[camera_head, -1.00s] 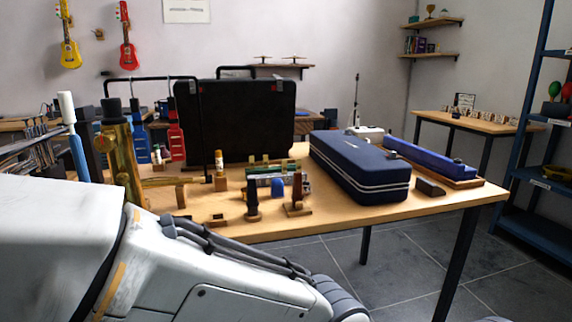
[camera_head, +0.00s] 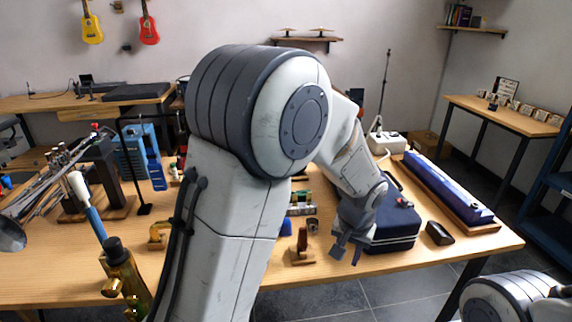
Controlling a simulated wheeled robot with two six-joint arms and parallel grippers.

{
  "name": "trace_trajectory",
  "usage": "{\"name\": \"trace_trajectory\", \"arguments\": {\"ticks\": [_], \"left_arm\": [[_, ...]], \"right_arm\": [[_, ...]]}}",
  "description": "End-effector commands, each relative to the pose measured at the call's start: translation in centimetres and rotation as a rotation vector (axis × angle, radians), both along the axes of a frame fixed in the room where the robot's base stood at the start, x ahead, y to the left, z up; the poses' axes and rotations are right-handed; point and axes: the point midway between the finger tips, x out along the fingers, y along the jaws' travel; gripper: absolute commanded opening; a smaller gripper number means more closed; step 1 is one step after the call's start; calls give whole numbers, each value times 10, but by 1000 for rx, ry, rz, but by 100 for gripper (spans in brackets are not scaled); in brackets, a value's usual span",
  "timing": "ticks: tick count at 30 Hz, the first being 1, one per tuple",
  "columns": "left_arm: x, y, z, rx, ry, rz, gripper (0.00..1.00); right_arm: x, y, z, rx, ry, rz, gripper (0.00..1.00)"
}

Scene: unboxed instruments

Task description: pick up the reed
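My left arm rises from the bottom and bends over the table. My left gripper (camera_head: 346,252) points down near the table's front edge, beside the front left corner of the dark blue case (camera_head: 394,230). Its two small dark fingers stand apart with nothing visible between them. I cannot pick out the reed for sure; it is too small to tell or hidden behind my arm. A small brown wooden stand (camera_head: 301,248) is just left of the gripper. Part of my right arm shows at the lower right; its gripper is out of view.
A long blue case (camera_head: 449,186) lies on a wooden base at the right of the table. A dark block (camera_head: 439,233) sits near the front edge. My arm hides the table's middle.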

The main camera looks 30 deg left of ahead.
Motion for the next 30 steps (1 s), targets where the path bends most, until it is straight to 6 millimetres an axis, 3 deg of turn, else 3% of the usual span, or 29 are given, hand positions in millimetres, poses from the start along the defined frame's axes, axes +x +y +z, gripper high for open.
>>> {"name": "trace_trajectory", "arguments": {"ticks": [1, 9, 15, 21, 26, 30], "left_arm": [[17, 16, 29, 5, -8, 52, 35], [93, 106, 74, 14, -85, 300, 35], [125, 182, 95, 11, -136, 469, 35], [135, 238, 100, 4, -173, 581, 35], [137, 257, 96, -1, -187, 621, 35], [141, 263, 80, -1, -186, 626, 35]], "right_arm": [[0, 0, 40, 0, 0, 0, 55], [0, 0, 141, 0, 0, 0, 55], [0, 0, 210, 0, 0, -1, 55], [0, 0, 253, 0, 0, -1, 55], [0, 0, 264, 0, 0, -1, 55], [0, 0, 269, 0, 0, -1, 55]]}}
